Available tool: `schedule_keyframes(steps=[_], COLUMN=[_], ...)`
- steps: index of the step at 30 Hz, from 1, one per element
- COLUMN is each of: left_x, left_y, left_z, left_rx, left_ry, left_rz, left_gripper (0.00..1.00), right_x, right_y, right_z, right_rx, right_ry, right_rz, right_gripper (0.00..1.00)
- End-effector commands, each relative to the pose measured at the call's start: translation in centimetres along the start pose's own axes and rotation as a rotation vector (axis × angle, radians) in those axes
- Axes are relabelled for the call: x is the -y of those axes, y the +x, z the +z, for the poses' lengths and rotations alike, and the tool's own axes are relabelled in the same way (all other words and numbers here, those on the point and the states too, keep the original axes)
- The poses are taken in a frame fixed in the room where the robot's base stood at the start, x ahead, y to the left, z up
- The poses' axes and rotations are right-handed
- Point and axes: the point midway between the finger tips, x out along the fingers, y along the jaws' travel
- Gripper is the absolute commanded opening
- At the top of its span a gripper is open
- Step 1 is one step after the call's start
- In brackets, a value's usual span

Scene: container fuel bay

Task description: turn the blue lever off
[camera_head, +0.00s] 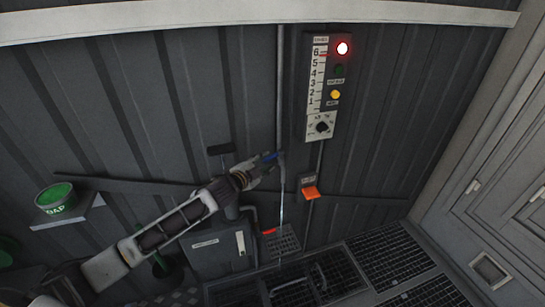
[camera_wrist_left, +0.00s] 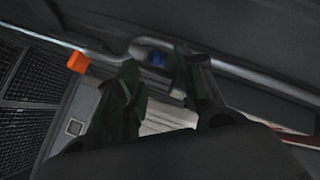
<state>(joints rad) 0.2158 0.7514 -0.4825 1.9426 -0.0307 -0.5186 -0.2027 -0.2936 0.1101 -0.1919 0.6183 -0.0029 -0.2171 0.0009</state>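The blue lever (camera_head: 269,156) sits on a grey pipe at the wall, in the middle of the head view. In the wrist view a small blue part of it (camera_wrist_left: 158,59) shows on the pipe, beyond the gap between my fingertips. My left gripper (camera_head: 259,172) reaches in from the left, close by the lever; contact cannot be told. Its two dark fingers (camera_wrist_left: 160,75) are apart, with nothing seen held between them. A thin pale stream (camera_head: 281,205) runs down from the pipe end. My right gripper is not in view.
A wall panel (camera_head: 325,85) with a scale, a lit red lamp (camera_head: 343,48) and a yellow button (camera_head: 335,94) hangs above right. A grey box (camera_head: 215,250) stands below my arm. Floor grating (camera_head: 390,255) lies lower right.

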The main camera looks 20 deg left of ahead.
Motion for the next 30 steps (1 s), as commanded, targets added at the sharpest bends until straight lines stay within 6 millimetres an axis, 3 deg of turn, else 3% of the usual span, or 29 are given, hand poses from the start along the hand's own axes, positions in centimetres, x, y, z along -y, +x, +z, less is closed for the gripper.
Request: schedule_keyframes(steps=[14, 30], left_x=[0.1, -0.1], left_y=[4.1, 7.0], left_z=[-0.1, -0.1], left_rx=[-0.002, -0.001], left_ry=[-0.001, 0.0], left_rz=[0.0, 0.001], left_gripper=[0.38, 0.38], right_x=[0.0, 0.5], right_y=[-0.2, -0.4], right_z=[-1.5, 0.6], right_rx=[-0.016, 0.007], right_ry=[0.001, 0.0], right_rz=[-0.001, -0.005], right_gripper=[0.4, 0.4])
